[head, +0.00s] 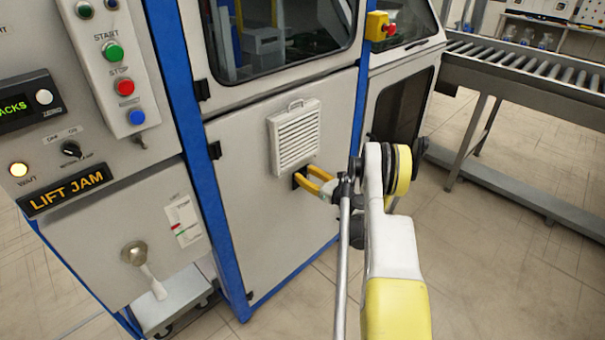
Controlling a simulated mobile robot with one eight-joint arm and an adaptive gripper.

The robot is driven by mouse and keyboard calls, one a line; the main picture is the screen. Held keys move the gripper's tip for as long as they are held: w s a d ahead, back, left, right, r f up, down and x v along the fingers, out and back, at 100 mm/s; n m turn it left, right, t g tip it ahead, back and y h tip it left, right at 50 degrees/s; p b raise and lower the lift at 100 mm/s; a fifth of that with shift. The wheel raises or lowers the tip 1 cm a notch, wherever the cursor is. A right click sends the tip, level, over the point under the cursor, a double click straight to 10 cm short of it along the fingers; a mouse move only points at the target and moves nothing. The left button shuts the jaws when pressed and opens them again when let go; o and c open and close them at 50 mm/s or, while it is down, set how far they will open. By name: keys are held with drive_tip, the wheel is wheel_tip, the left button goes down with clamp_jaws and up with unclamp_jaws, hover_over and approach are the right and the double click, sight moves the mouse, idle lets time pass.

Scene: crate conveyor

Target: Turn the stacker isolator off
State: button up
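My gripper (303,177) has yellow fingers and is at the lower cabinet door, just below the white louvred vent. Its fingers are spaced apart, with a small dark part at their tips against or close to the door. I cannot tell whether they grip that part or whether it belongs to the gripper. No part is readably labelled as the stacker isolator. A grey round hub with a pale lever (150,276) sits on the lower left panel, its lever pointing down and right. A small label with a red mark (183,220) is beside it.
The vent (296,136) projects just above my gripper. A control box (118,72) with green, red and blue buttons, a LIFT JAM sign (67,189) and a yellow-backed emergency stop (380,26) are nearby. A roller conveyor (530,70) stands right. Floor is clear at lower right.

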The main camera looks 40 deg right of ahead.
drive_tip(key=shift+s, duration=0.1)
clamp_jaws()
drive_tip(key=shift+a+n, duration=0.15)
drive_tip(key=shift+n, duration=0.25)
drive_tip(key=shift+a+f+n, duration=0.4)
drive_tip(key=shift+f+n, duration=0.05)
drive_tip(key=shift+n, duration=2.4)
drive_tip(key=shift+a+f+n, duration=0.45)
drive_tip(key=shift+n, duration=2.35)
drive_tip(key=shift+a+f+n, duration=0.4)
drive_tip(key=shift+f+n, duration=0.05)
drive_tip(key=shift+n, duration=2.4)
